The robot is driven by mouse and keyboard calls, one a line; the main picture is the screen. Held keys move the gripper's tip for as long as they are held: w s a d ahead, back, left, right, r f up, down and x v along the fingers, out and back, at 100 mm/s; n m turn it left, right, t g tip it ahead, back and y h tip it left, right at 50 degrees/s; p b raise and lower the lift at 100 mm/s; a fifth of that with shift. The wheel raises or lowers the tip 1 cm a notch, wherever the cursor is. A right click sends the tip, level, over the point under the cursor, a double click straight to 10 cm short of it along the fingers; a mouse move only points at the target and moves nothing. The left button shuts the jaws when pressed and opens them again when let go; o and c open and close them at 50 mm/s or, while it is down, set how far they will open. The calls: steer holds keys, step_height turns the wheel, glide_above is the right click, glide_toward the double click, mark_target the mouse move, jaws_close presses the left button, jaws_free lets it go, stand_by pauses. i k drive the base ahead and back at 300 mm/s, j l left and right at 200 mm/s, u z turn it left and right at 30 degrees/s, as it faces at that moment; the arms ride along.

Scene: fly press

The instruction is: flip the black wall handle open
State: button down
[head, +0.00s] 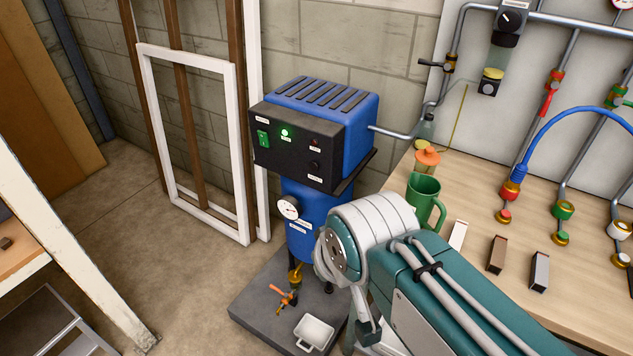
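A black lever handle (432,63) sticks out to the left from a brass valve (450,62) on a vertical pipe by the left edge of the grey wall panel. It lies roughly level, across the pipe. My teal and white arm fills the lower right, well below and in front of the handle, with clear space between them. My gripper is not visible, so its opening cannot be seen.
A blue machine (320,120) with a black front panel stands left of the wooden bench (455,175). A red lever (548,100) and a blue hose (560,128) are further right.

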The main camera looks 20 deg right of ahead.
mark_target(447, 66)
steer(key=z, duration=1.3)
